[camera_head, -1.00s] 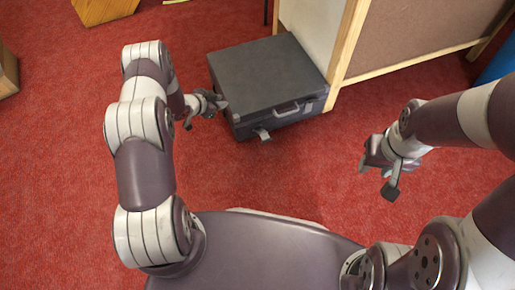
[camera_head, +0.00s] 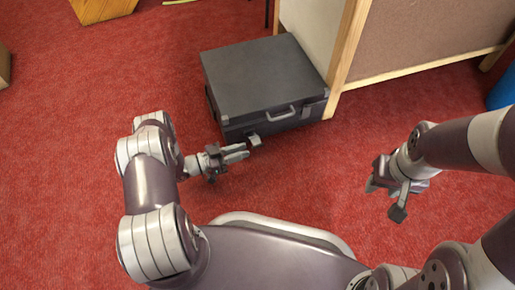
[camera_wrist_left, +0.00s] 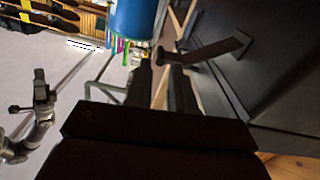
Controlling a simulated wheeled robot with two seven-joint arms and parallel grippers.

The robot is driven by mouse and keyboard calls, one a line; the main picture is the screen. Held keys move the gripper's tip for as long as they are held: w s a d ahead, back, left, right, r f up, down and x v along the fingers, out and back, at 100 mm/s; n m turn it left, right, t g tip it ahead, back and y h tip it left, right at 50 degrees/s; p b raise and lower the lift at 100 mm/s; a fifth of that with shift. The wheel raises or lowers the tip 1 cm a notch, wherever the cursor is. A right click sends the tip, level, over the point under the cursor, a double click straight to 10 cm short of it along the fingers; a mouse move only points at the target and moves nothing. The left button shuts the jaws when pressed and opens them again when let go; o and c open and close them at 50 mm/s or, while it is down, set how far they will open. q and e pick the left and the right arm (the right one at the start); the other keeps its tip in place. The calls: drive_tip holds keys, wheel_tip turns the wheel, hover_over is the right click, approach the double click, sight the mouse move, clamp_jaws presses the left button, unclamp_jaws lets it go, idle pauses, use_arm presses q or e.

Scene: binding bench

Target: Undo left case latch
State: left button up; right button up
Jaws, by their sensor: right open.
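The dark grey case (camera_head: 262,78) lies flat on the red carpet with its lid down. Its left latch (camera_head: 254,140) is a light grey tab that sticks out from the front face, left of the handle (camera_head: 281,114). In the left wrist view the latch (camera_wrist_left: 215,48) is a flat plate angled off the dark case side. My left gripper (camera_head: 246,152) is in front of the latch, its fingertips very near it; touching cannot be told. The wrist view shows a narrow gap between its fingers (camera_wrist_left: 161,78). My right gripper (camera_head: 384,192) is open and empty, well right of the case.
A wood-framed board (camera_head: 430,45) stands against the case's right rear. A blue object (camera_head: 503,92) is at the right edge. Wooden pieces (camera_head: 100,10) lie at the upper left.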

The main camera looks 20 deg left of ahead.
sight(256, 146)
use_arm(q)
drive_tip(key=x, duration=0.2)
drive_tip(key=b+x, duration=0.1)
drive_tip(key=x, duration=0.1)
drive_tip(key=shift+w+d+f+b, duration=0.2)
drive_tip(key=shift+d+b, duration=0.1)
drive_tip(key=shift+w+d+r, duration=0.15)
drive_tip(key=shift+w+d, duration=0.25)
drive_tip(key=shift+d, duration=0.15)
clamp_jaws()
drive_tip(key=shift+r, duration=0.1)
